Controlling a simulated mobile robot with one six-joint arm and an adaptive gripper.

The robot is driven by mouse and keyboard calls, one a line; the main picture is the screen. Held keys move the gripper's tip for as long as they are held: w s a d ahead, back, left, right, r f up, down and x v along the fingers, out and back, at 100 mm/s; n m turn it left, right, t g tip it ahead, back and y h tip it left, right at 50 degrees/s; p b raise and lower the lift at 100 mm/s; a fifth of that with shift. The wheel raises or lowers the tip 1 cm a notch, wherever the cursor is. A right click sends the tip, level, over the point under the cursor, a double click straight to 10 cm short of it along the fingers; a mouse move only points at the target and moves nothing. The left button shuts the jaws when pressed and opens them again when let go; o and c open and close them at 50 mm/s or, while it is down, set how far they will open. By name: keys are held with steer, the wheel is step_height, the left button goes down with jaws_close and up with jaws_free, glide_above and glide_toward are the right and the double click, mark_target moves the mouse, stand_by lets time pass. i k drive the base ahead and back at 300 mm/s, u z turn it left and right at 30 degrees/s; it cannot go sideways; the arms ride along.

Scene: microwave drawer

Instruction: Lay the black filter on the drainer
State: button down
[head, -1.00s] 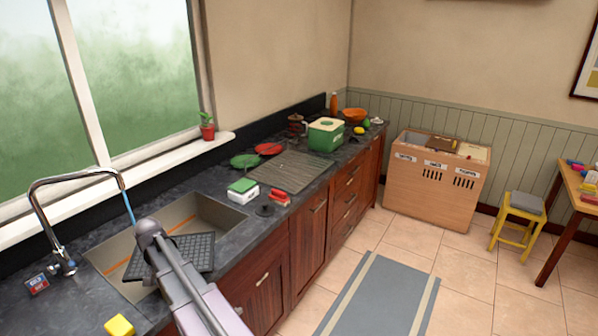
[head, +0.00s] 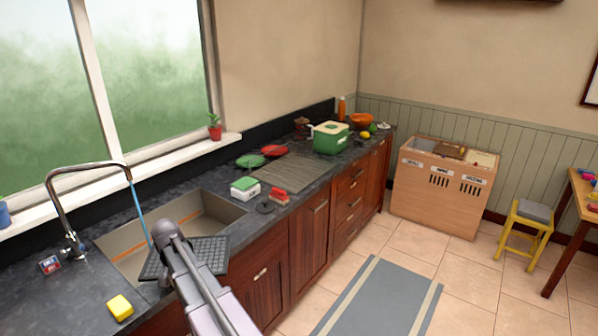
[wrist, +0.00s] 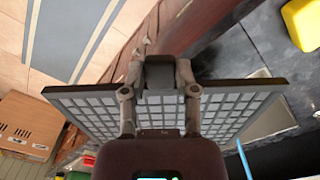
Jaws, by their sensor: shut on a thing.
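The black filter, a flat square with a grid of cells, is in my gripper (wrist: 160,78), which is shut on its edge. In the wrist view the filter (wrist: 225,110) spreads to both sides behind the fingers. In the head view the filter (head: 212,250) is over the front edge of the sink (head: 122,243), partly hidden by my arm. The drainer (head: 290,172), a ribbed grey-brown mat, lies on the counter beyond the sink, apart from the filter. Its surface looks bare.
A green-and-white box (head: 244,189), a dark round piece (head: 265,207) and a red item (head: 279,195) sit between sink and drainer. Green and red plates (head: 274,151) lie behind the drainer, a green bin (head: 330,138) beyond. Blue water (head: 140,212) runs from the tap. A yellow block (head: 120,307) is nearby.

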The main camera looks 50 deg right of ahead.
mark_target(295, 169)
steer(key=u, duration=2.2)
steer(key=k, duration=1.95)
steer(key=u, duration=0.1)
